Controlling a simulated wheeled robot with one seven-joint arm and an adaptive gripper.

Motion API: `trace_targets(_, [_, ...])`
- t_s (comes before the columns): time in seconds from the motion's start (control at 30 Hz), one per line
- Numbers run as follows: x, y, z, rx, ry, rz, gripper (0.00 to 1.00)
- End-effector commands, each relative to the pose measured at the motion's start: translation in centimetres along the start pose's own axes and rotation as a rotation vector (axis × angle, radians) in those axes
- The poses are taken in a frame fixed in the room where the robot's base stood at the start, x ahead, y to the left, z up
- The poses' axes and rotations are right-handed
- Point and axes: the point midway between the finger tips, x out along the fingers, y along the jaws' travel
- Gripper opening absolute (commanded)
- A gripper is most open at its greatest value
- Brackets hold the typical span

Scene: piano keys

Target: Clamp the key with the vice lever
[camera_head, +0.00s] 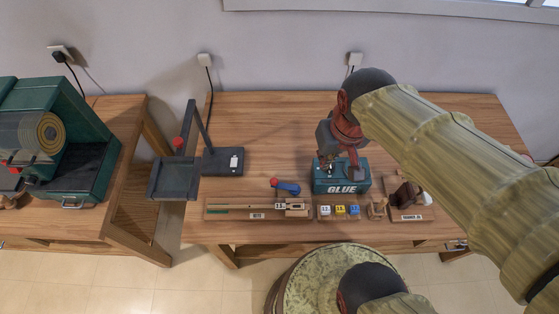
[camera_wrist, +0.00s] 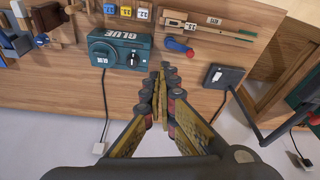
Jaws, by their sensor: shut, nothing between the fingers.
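A long pale wooden piano key (camera_head: 290,206) with a small number tag lies in a wooden holder (camera_head: 225,216) at the front of the table. The key also shows in the wrist view (camera_wrist: 200,30). A blue lever with a red end (camera_head: 288,187) sits just behind the key's tagged part; it shows in the wrist view (camera_wrist: 178,46) too. I cannot tell whether this is the vice lever. My gripper (camera_wrist: 166,72) is shut and empty, its fingertips together, beside the glue box and apart from the key and lever. In the head view its tips are hard to make out.
The teal glue box (camera_head: 342,178) is close to my gripper. Numbered blocks (camera_head: 340,210) and wooden tools (camera_head: 405,198) stand along the front right. A dark stand with a post (camera_head: 224,162) is at the left. A green machine (camera_head: 88,165) occupies the left table.

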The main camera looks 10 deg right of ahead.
Motion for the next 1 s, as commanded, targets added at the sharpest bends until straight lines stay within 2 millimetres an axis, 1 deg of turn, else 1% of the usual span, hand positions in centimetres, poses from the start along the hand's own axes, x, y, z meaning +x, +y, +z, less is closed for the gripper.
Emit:
trace_targets(0.03, [0.8,-0.1,-0.8,0.004,-0.045,-0.003,0.0])
trace_targets(0.17, [3.3,-0.5,-2.8,0.03,-0.136,-0.012,0.0])
trace_targets(0.37, [7.9,-1.2,-5.8,0.11,-0.268,-0.02,0.0])
trace_targets(0.7, [17.8,-2.7,-10.3,0.333,-0.446,-0.008,0.0])
trace_targets(0.77, [19.4,-3.0,-11.2,0.383,-0.462,-0.003,0.0])
trace_targets(0.8, [20.2,-3.2,-11.9,0.42,-0.467,0.0,0.0])
trace_targets(0.87, [21.0,-3.5,-13.2,0.476,-0.464,0.001,0.0])
trace_targets(0.93, [20.6,-3.8,-15.1,0.54,-0.437,-0.003,0.0])
trace_targets(1.0, [20.3,-4.0,-16.0,0.595,-0.428,-0.001,0.0])
